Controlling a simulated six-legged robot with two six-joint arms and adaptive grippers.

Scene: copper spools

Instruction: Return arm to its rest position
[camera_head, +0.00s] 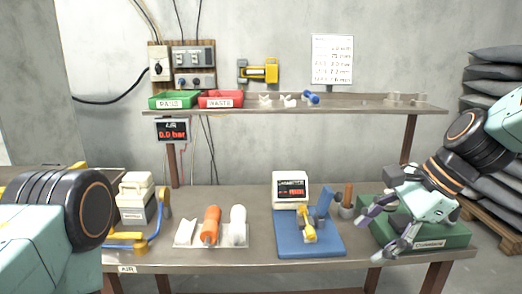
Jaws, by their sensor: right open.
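My right gripper (378,226) is at the right end of the workbench, above and in front of a green box (455,236). Its dark fingers are spread open and nothing shows between them. The gripper hides part of the green box. My left arm shows only as a large dark joint and pale green link at the lower left; its gripper is out of the picture. No copper spool can be made out for certain.
The workbench (262,262) holds a blue mat (285,247) with a yellow tool, an orange cylinder (211,224) on a pale tray, and a white display unit (291,187). A shelf (350,107) above carries a green bin (174,101) and a red bin (220,100). Sacks (495,80) are stacked right.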

